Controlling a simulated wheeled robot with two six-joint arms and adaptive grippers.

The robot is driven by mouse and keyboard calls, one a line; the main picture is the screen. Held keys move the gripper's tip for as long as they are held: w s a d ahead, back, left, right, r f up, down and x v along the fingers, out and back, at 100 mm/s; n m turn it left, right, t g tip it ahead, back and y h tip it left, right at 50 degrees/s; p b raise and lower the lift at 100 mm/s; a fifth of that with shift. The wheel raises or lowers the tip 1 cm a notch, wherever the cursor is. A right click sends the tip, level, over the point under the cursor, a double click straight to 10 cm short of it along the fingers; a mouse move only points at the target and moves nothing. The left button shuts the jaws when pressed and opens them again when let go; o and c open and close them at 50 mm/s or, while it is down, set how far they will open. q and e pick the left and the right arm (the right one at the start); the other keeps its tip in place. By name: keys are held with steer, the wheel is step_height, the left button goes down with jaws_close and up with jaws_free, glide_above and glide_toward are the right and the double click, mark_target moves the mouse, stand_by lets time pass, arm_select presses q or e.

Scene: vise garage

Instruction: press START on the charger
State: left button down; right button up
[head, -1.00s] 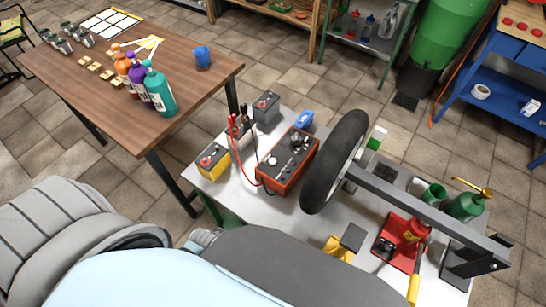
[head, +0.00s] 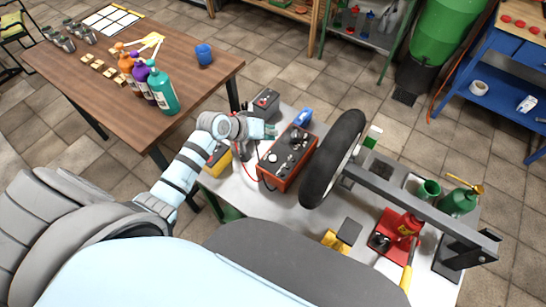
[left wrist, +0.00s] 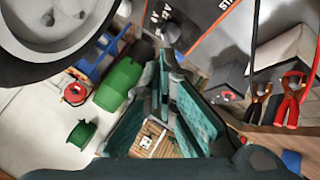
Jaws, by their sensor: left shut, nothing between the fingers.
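The charger (head: 280,174) is a red-orange box with a dark top panel carrying a knob, dials and small buttons. It stands on the grey bench left of the tire. Part of its dark panel (left wrist: 205,28) shows at the top of the left wrist view, with cut-off white lettering beginning "ST". My left gripper (head: 271,130) is at the charger's far left corner, its teal fingers shut and empty. The fingers (left wrist: 166,62) also show in the left wrist view, pointing at the panel's edge. Contact cannot be told. The right gripper is out of view.
A grey battery (head: 265,101) and a blue item (head: 303,117) stand behind the charger. A yellow battery (head: 217,164) is partly behind my left arm. The tire (head: 333,160) stands close on the right. Red and black clamps (left wrist: 290,100) show in the left wrist view.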

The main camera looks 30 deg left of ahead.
arm_select(q)
glide_above(271, 156)
step_height(271, 156, down, 5)
steer(key=shift+s+f+b, duration=0.1)
steer(key=shift+b, duration=0.3)
step_height(271, 156, down, 3)
steer(key=b, duration=0.3)
steer(key=shift+f, duration=0.15)
steer(key=shift+f+b, duration=0.35)
stand_by(0.7)
steer(key=shift+f, duration=0.3)
